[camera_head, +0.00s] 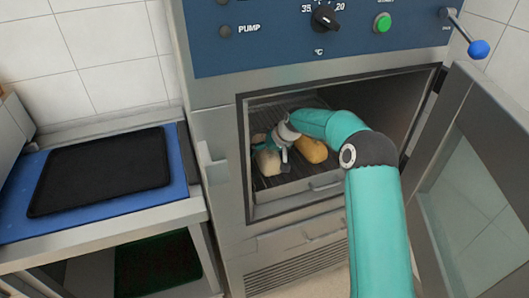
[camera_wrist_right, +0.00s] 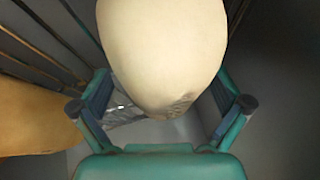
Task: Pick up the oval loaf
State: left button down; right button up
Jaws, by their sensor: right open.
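A pale loaf (camera_head: 268,161) lies on the left of the oven rack, and a golden-brown loaf (camera_head: 311,149) lies to its right. My right arm reaches through the open oven door, and my right gripper (camera_head: 279,150) is over the pale loaf. In the right wrist view the pale loaf (camera_wrist_right: 163,50) fills the upper middle, and the open fingers of the right gripper (camera_wrist_right: 163,105) stand on either side of its near end. I cannot tell whether they touch it. The golden loaf (camera_wrist_right: 35,118) shows at the left edge there. My left gripper is not in view.
The oven's dark rack (camera_head: 283,180) sits close inside the metal opening. The open glass door (camera_head: 470,190) stands to the right of my arm. At left, a black tray (camera_head: 103,172) lies on a blue board (camera_head: 22,215) on a metal counter.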

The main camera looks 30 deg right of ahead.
jog(key=c, duration=1.3)
jog(key=shift+c, duration=0.3)
